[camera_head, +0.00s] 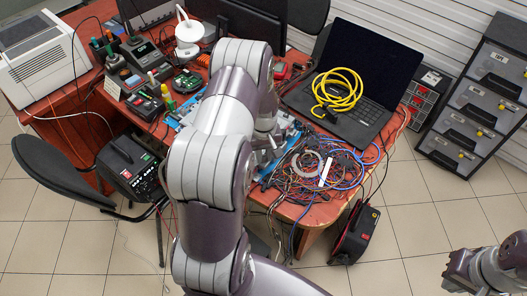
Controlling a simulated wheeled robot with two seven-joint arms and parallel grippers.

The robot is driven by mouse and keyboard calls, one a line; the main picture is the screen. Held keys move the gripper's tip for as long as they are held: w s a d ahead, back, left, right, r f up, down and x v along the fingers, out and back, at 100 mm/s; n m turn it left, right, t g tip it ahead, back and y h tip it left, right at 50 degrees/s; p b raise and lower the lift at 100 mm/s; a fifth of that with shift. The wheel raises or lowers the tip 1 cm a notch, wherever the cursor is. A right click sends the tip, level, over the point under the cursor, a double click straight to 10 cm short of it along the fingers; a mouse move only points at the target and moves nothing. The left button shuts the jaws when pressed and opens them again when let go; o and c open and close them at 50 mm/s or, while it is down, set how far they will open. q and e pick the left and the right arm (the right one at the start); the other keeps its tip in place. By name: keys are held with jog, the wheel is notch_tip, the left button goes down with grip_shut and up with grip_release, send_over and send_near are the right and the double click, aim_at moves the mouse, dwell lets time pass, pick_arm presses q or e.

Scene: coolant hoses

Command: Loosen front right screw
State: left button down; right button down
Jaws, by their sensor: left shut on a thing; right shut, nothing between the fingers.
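My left arm reaches across the middle of the head view, and its gripper (268,150) is low over the front of the red-brown workbench (318,212). The arm hides much of this gripper. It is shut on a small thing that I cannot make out. A light blue and metal piece of equipment (186,112) lies on the bench, partly behind the arm. I cannot make out the screws or coolant hoses. My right gripper (449,276) is at the lower right, shut and empty, over the floor and away from the bench.
A tangle of coloured wires (318,168) lies beside the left gripper. A laptop (362,75) bears a coiled yellow cable (337,90). A black chair (58,172) stands at left, a drawer cabinet (476,105) at right.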

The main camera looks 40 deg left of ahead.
aim_at(264, 157)
pick_arm(q)
jog(key=n+p, duration=0.1)
jog(key=n, duration=0.4)
jog(key=shift+w, duration=0.1)
jog(key=shift+n, duration=0.3)
dwell(0.4)
jog(key=c, duration=1)
grip_release()
notch_tip(264, 157, up, 13)
jog(key=shift+f+b, duration=0.15)
jog(key=shift+b, duration=0.25)
